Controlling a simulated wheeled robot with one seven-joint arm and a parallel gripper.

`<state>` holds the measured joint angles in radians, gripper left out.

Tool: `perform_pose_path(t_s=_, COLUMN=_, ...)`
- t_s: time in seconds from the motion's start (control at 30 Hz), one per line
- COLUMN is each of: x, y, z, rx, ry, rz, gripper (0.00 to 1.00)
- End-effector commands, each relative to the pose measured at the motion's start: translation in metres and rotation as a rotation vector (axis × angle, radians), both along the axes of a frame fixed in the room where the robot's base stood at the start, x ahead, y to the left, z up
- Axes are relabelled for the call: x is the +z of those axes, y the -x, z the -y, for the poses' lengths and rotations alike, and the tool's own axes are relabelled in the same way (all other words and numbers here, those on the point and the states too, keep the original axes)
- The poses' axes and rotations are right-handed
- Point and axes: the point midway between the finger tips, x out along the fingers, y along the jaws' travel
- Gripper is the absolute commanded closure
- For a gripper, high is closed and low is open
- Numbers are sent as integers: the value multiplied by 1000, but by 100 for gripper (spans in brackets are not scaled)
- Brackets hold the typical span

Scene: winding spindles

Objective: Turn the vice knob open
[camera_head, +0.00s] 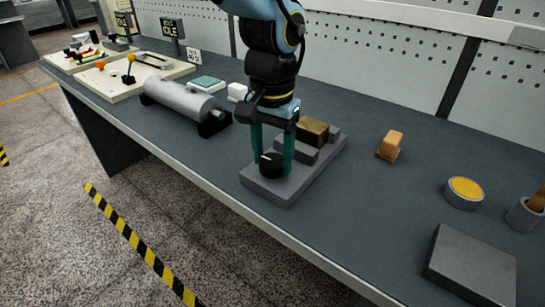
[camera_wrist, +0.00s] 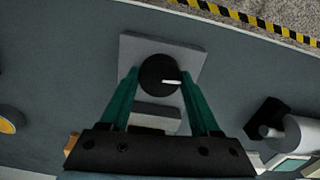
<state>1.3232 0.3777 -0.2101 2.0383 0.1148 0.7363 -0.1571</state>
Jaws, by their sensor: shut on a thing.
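The vice is a grey base plate (camera_head: 285,190) with grey jaw blocks (camera_head: 296,149) and a brown-gold block (camera_head: 313,131) at its far end. Its round black knob (camera_head: 271,164) stands at the near end. My gripper (camera_head: 272,162) points down over the knob, with one green finger on each side. In the wrist view, the knob (camera_wrist: 160,75) sits between the fingertips of my gripper (camera_wrist: 160,80), and its white mark points right. The fingers are shut on the knob.
A grey cylinder (camera_head: 180,101) on black supports lies left of the vice. An orange-brown block (camera_head: 390,146), a yellow-topped round dish (camera_head: 465,192) and a dark grey slab (camera_head: 470,267) are to the right. The bench between the vice and the slab is clear.

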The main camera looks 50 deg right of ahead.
Motion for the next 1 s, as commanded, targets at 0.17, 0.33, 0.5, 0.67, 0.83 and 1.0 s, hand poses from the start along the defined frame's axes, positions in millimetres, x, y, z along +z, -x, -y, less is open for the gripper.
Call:
perform_pose_path(t_s=0.17, x=0, y=0, z=0, rx=169, ry=0, rz=1, gripper=92)
perform_pose_path(t_s=0.33, x=0, y=0, z=0, rx=330, ry=1, rz=1, gripper=92)
perform_pose_path(t_s=0.5, x=0, y=0, z=0, rx=490, ry=1, rz=1, gripper=92)
perform_pose_path(t_s=0.67, x=0, y=0, z=0, rx=643, ry=1, rz=0, gripper=92)
perform_pose_path(t_s=0.83, x=1, y=0, z=0, rx=803, ry=1, rz=1, gripper=92)
perform_pose_path(t_s=1.0, x=1, y=0, z=0, rx=965, ry=0, rz=0, gripper=92)
